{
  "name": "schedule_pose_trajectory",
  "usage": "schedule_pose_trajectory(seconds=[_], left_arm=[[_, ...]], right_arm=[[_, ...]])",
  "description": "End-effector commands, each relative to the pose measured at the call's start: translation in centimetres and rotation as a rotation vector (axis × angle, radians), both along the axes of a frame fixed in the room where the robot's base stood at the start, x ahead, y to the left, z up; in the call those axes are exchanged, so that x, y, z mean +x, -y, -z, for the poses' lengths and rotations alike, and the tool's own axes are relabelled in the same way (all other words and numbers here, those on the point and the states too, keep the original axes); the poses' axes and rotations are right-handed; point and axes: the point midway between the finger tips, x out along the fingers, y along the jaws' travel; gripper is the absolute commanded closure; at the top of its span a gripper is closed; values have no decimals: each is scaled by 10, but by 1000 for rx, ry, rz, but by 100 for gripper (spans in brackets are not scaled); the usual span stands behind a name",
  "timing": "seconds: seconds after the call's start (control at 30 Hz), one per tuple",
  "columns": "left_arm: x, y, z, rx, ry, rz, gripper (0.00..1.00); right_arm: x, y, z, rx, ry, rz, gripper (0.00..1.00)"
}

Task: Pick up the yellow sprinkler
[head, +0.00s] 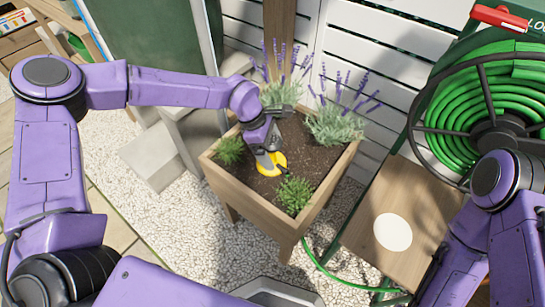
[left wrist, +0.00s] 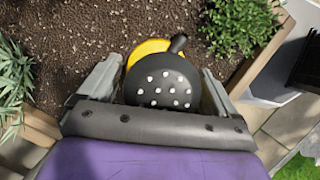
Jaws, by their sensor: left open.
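The yellow sprinkler (head: 277,162) lies on the soil of the wooden planter in the head view. In the left wrist view the sprinkler (left wrist: 146,48) shows a yellow body and a round black head with white dots. My left gripper (head: 266,152) is over the planter, right at the sprinkler, and hides part of it. In the left wrist view the left gripper (left wrist: 160,82) is open, with one finger on each side of the black head. Whether the fingers touch it cannot be told. My right gripper is not in view.
The wooden planter (head: 253,205) holds small green plants and lavender (head: 340,122) around the soil. A green hose reel (head: 470,95) stands at the right, above a wooden bench (head: 365,235) with a white disc. White gravel (head: 190,250) surrounds the planter.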

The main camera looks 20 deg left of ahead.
Motion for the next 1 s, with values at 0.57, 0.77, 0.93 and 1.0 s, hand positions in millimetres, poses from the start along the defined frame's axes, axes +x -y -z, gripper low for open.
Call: schedule_pose_trajectory(seconds=[0.57, 0.77, 0.93, 1.0], left_arm=[[0, 0, -3, 0, 2, 1, 74], [1, 1, -28, -2, 4, 2, 74], [-26, 0, -70, -4, 6, 3, 74], [-43, 0, -90, -4, 6, 4, 74]], right_arm=[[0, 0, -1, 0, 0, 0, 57], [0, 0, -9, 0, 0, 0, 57], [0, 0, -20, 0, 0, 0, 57], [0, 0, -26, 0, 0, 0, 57]])
